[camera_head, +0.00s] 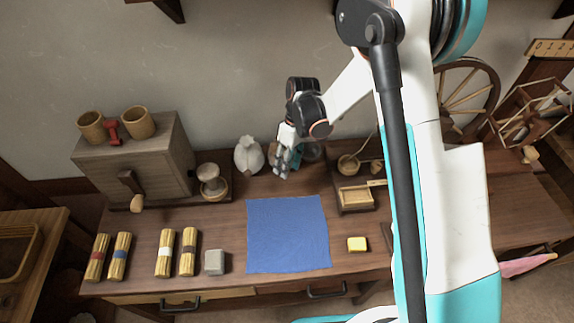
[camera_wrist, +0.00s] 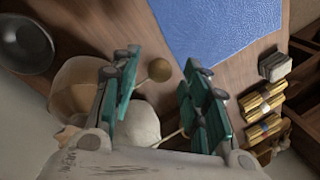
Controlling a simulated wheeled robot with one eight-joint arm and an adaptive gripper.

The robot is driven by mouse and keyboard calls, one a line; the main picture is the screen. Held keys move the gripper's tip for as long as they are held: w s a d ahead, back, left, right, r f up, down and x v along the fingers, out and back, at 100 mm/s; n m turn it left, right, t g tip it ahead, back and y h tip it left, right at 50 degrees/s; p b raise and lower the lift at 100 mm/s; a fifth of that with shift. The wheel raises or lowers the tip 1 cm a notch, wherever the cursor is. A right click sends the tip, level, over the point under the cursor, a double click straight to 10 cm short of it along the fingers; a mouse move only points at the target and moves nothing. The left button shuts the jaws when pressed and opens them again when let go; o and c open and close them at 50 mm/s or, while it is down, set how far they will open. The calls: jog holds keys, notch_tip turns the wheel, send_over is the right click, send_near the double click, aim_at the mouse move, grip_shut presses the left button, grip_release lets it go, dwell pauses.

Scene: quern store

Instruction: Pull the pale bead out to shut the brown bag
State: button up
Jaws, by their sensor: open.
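My gripper (camera_head: 283,165) is open above the back of the bench, and it also shows in the wrist view (camera_wrist: 158,66). A round olive-brown bead (camera_wrist: 161,69) on a pale cord shows between its fingertips, with no visible grip on it. The cord runs back behind the left finger, towards the tan-brown bag (camera_wrist: 82,82), which that finger partly covers. A white bag (camera_head: 248,155) stands left of my gripper; it also shows in the wrist view (camera_wrist: 138,123). A second cord beside it passes behind the right finger; its end is hidden. I cannot make out a clearly pale bead.
A dark bowl (camera_wrist: 25,45) stands beside the tan bag. A blue cloth (camera_head: 288,234) lies flat in front. A wooden mill box (camera_head: 138,163), several straw bundles (camera_head: 165,252), a grey block (camera_head: 214,262) and a yellow block (camera_head: 357,244) stand around it.

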jog(key=v, duration=1.1)
jog(key=shift+r, duration=0.1)
jog(key=s+d+r+m+t, duration=0.2)
jog(key=s+d+r, duration=0.25)
jog(key=r, duration=0.25)
jog(key=s+d+r+m+t, duration=0.2)
jog(key=s+d+r+m, duration=0.1)
jog(key=s+r, duration=0.3)
jog(key=s+d+r+m+t+h, duration=0.1)
jog(key=s+d+m+t, duration=0.1)
jog(key=s, duration=0.4)
jog(key=s+d+r+m+t+h, duration=0.1)
jog(key=s+d+r+m+t, duration=0.1)
jog(key=s+d, duration=0.3)
jog(key=shift+s+d+r+m+t, duration=0.3)
jog(key=shift+s+m+t, duration=0.2)
jog(key=shift+s+t, duration=0.3)
jog(key=shift+s, duration=0.1)
dwell(1.5)
